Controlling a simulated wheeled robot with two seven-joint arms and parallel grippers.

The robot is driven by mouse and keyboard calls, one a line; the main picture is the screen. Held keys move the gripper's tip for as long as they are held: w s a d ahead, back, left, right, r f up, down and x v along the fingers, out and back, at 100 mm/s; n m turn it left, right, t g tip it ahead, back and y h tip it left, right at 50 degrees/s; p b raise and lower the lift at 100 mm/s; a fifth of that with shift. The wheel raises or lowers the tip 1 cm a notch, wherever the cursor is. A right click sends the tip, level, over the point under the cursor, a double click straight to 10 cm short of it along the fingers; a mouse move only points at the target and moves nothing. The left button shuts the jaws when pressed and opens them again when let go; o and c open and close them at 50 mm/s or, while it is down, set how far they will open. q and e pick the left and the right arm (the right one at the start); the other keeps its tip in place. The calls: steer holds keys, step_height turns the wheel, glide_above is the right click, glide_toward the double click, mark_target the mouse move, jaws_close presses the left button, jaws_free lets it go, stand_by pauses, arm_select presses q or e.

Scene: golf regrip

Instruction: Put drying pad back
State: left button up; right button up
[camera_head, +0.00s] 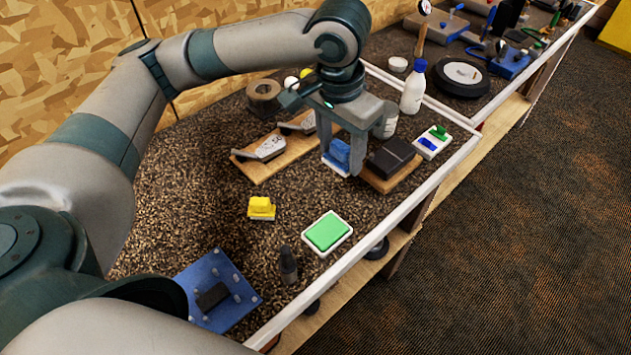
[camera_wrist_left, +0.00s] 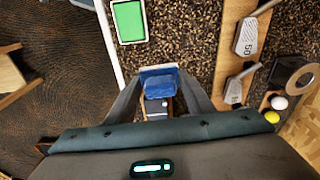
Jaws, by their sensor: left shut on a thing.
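My left gripper (camera_head: 341,164) is shut on a blue pad (camera_head: 338,153), apparently the drying pad, with one finger on each side of it. The held pad also shows between the fingers in the left wrist view (camera_wrist_left: 160,84). It is close to the left end of a wooden board (camera_head: 388,181) that bears a black block (camera_head: 391,158). I cannot tell whether the pad touches the table or hangs just above it. My right gripper is not in view.
A yellow block (camera_head: 261,208), a green pad in a white tray (camera_head: 327,233) and a dark bottle (camera_head: 289,265) stand nearer. Club heads (camera_head: 262,149) lie on a board at left. A white bottle (camera_head: 413,88) stands behind. Bare speckled tabletop lies left of the yellow block.

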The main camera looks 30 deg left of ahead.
arm_select(q)
steer(key=s+d+m, duration=0.1)
steer(key=m, duration=0.2)
steer(key=s+d+m, duration=0.1)
steer(key=d+m, duration=0.1)
steer(key=m, duration=0.1)
steer(key=s+d+m+h, duration=0.1)
steer(key=m, duration=0.2)
steer(key=shift+s+d+m+g, duration=0.1)
steer(key=shift+d+m+g, duration=0.05)
steer(key=shift+m+g, duration=0.15)
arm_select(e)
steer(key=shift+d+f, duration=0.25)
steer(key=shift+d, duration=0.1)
arm_select(q)
steer(key=w+a+f, duration=0.1)
steer(key=a+f, duration=0.1)
steer(key=a, duration=0.1)
steer(key=w+a+f+p, duration=0.1)
steer(key=w+a+f, duration=0.1)
steer(key=a, duration=0.2)
steer(key=w+a+f, duration=0.2)
steer(key=a+f, duration=0.1)
steer(key=shift+a+p, duration=0.3)
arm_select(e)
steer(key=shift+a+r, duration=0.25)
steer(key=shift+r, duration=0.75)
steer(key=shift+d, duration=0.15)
